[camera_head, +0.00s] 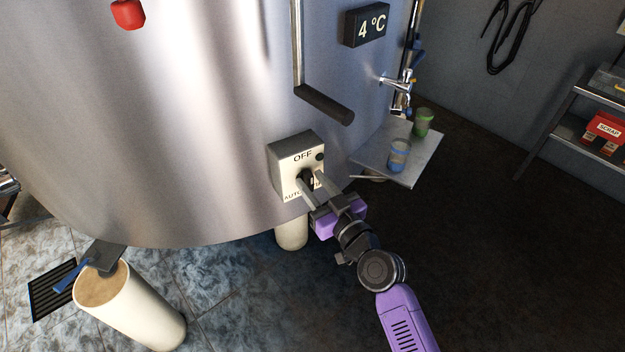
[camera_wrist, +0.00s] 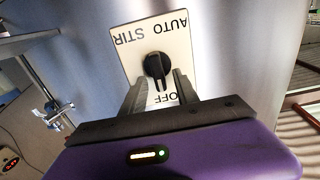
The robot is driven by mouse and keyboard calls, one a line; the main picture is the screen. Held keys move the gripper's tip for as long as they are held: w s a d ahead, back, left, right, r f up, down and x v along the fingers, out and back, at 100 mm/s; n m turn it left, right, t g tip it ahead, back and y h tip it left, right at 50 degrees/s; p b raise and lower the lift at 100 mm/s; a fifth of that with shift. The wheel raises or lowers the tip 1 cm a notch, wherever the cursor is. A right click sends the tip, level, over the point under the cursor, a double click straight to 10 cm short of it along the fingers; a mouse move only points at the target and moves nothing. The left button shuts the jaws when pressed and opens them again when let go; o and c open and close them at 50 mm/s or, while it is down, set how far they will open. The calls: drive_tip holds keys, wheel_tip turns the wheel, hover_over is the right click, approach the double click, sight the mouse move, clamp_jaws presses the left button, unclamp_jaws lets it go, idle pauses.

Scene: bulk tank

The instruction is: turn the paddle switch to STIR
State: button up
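The paddle switch is a black knob (camera_wrist: 157,66) on a pale plate (camera_head: 285,160) on the front of the steel tank. In the wrist view the plate appears turned round, with OFF at the bottom and AUTO and STIR along the top. A white mark on the knob points down toward OFF. In the head view OFF and AUTO can be read, while my gripper covers the STIR area. My gripper (camera_head: 309,180) is at the plate with its two fingers apart. In the wrist view the fingers (camera_wrist: 158,80) lie on either side of the knob's lower part; contact cannot be told.
A tank handle (camera_head: 325,104) hangs above the switch. To its right are a tap (camera_head: 397,82) and a small shelf (camera_head: 424,160) with a blue cup (camera_head: 399,155) and a green cup (camera_head: 423,122). A white cylinder (camera_head: 135,305) stands at lower left.

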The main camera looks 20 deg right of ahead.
drive_tip(key=shift+w, duration=0.3)
clamp_jaws()
